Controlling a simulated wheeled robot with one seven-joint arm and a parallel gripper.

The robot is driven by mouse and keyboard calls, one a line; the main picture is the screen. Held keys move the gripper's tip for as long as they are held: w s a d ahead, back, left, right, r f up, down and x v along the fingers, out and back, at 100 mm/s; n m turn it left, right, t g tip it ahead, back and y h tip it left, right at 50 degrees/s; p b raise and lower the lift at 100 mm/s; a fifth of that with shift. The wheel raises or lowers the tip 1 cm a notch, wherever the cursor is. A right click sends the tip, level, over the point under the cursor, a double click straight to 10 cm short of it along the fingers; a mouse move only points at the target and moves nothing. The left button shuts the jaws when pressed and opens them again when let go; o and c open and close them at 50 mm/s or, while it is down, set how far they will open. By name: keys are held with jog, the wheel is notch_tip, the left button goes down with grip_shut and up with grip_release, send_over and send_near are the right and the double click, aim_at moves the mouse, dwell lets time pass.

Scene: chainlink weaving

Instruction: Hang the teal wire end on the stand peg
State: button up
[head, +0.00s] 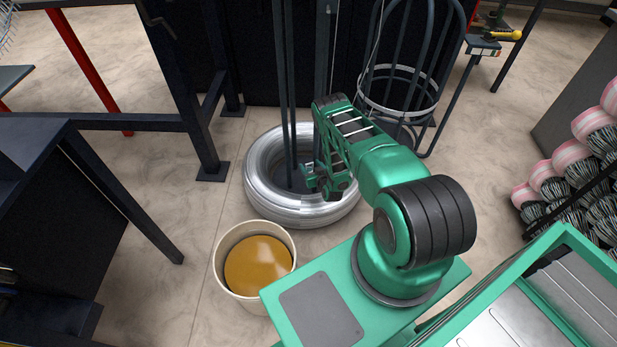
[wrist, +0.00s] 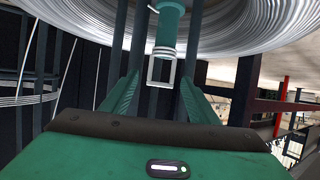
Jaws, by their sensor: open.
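My gripper (head: 318,180) is open, low beside the dark upright posts of the stand (head: 287,90) that rise from the silver wire coil. In the wrist view, its two green fingers (wrist: 160,85) are spread apart. A teal sleeve-like piece (wrist: 169,28), apparently the teal wire end, shows between and beyond the fingertips, with a ribbed collar and a square metal loop (wrist: 161,71). I cannot tell whether the fingers touch it. In the head view I cannot separate it from my green gripper. I cannot make out the stand peg clearly.
The silver wire coil (head: 262,190) lies on the floor around the posts and also shows in the wrist view (wrist: 95,28). A cream bucket with an amber top (head: 258,265) stands front left. A dark cage rack (head: 400,95) stands behind right.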

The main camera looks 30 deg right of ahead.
grip_shut()
jog(key=shift+r, duration=0.5)
notch_tip(320, 180, up, 3)
jog(key=shift+r, duration=0.15)
jog(key=s+a+r, duration=0.6)
jog(key=a, duration=0.4)
jog(key=shift+r, duration=0.4)
jog(key=shift+a, duration=0.1)
jog(key=c, duration=1.1)
grip_release()
jog(key=shift+c, duration=0.6)
